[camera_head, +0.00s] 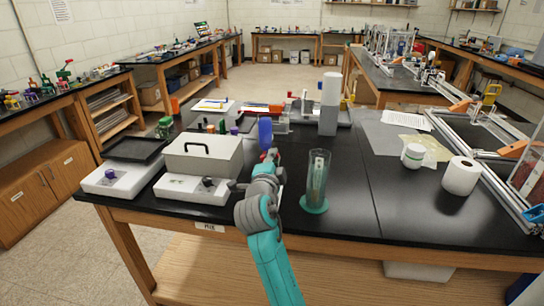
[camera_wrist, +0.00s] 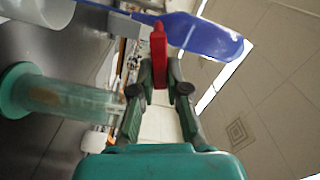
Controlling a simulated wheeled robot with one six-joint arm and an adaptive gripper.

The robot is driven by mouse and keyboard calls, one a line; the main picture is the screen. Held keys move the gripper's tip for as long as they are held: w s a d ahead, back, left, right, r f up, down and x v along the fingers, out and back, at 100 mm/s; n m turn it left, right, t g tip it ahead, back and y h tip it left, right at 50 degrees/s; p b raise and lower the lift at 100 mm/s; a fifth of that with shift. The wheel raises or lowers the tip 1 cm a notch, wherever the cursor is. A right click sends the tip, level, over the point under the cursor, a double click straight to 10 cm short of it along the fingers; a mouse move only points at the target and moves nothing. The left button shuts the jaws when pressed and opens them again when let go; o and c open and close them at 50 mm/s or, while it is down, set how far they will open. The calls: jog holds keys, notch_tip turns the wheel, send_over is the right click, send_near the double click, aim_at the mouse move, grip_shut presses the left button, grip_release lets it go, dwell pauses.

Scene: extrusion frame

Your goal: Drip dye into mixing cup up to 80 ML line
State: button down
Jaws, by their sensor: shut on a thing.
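My gripper (camera_wrist: 160,75) has its fingertips closed on a narrow red piece (camera_wrist: 158,42). A blue, round-ended part (camera_wrist: 207,36) of what looks like the same tool lies just beyond it. In the head view the blue part (camera_head: 265,133) stands upright above my gripper (camera_head: 268,160). A tall clear cylinder (camera_head: 318,170) with a green round base stands upright to the right of my gripper, apart from it. It also shows in the wrist view (camera_wrist: 70,98), lying sideways in the picture. Its markings and liquid level are too small to read.
A white box with a black handle (camera_head: 203,155) sits left of my gripper on the black table (camera_head: 350,215). A tall white and grey cylinder (camera_head: 329,105) stands behind. A white jar (camera_head: 412,155) and paper roll (camera_head: 461,176) are at the right. The front right of the table is clear.

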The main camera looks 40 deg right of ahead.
jog(key=shift+f+m, duration=0.25)
jog(key=shift+m, duration=0.35)
jog(key=shift+s, duration=0.1)
jog(key=c, duration=1.2)
grip_release()
jog(key=shift+o, duration=0.2)
jog(key=v, duration=1.2)
